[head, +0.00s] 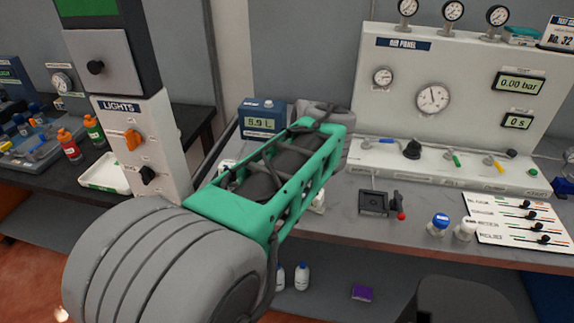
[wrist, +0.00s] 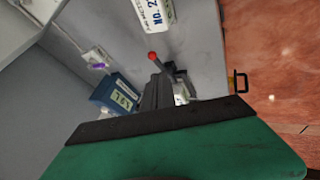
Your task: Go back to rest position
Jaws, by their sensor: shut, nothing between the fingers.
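My gripper (wrist: 157,92) shows in the wrist view as narrow dark fingers beyond the black bar of the green wrist housing. The fingers are together, and I see nothing held between them. In the head view my grey and green arm reaches over the workbench (head: 375,238), and my gripper is hidden behind it. In the wrist view a lever with a red ball tip (wrist: 152,56) shows just past the fingers; I cannot tell whether they touch.
A blue display box (head: 262,118) stands behind my arm. The air panel (head: 440,100) with gauges and valves is at right. A black device with a red knob (head: 374,203), capped bottles (head: 438,225) and a slider board (head: 520,219) lie in front. The lights column (head: 140,140) stands left.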

